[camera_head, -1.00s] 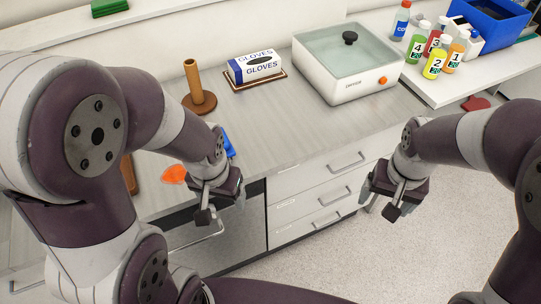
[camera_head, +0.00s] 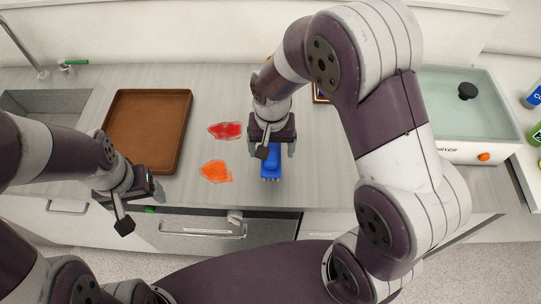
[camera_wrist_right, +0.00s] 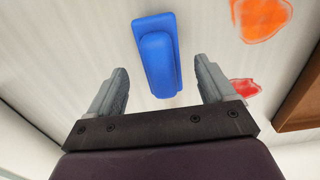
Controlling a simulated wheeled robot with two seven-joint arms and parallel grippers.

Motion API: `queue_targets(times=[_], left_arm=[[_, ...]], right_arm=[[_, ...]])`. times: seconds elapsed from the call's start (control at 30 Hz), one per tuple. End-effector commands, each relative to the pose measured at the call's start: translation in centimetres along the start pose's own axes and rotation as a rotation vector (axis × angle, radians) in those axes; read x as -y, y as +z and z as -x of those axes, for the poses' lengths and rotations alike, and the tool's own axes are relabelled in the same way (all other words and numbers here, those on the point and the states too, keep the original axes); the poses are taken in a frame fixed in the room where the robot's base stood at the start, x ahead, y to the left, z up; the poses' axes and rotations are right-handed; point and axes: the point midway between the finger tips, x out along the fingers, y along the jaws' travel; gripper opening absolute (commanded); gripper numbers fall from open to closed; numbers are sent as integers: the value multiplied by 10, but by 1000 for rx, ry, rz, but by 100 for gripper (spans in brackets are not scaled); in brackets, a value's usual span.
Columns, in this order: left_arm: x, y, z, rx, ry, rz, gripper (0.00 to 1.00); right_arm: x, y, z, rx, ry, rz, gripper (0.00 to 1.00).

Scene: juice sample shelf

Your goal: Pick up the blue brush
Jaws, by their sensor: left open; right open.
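The blue brush (camera_head: 271,172) lies on the grey counter near its front edge, partly hidden under my right gripper in the head view. In the right wrist view the brush (camera_wrist_right: 158,58) shows whole, with a raised block on a longer base. My right gripper (camera_head: 271,149) is open above the brush. In the right wrist view its two fingers (camera_wrist_right: 160,85) stand apart, with the near end of the brush between them in the picture. They do not grip it. My left gripper (camera_head: 128,200) is open and empty by the counter's front edge, at the left.
A red spill (camera_head: 225,130) and an orange spill (camera_head: 216,171) lie left of the brush. A brown tray (camera_head: 118,150) and a sink (camera_head: 45,103) are further left. A drawer handle (camera_head: 200,232) juts from the front.

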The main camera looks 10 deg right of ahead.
Motion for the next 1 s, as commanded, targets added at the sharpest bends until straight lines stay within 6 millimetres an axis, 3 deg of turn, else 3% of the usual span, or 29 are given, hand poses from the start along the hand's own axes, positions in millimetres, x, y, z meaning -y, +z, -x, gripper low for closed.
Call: queue_targets(times=[0.2,0.47,0.6,0.67,1.0], left_arm=[[0,-1,6,0,0,0,76],[0,-1,6,0,0,0,76],[0,-1,6,0,0,0,76],[0,-1,6,0,0,0,76],[0,-1,5,0,0,0,76]], right_arm=[[2,0,-37,3,2,0,83],[2,0,-42,0,0,0,83],[2,0,-41,0,0,0,37],[2,0,-41,0,0,0,21],[2,0,-41,1,1,0,21]])
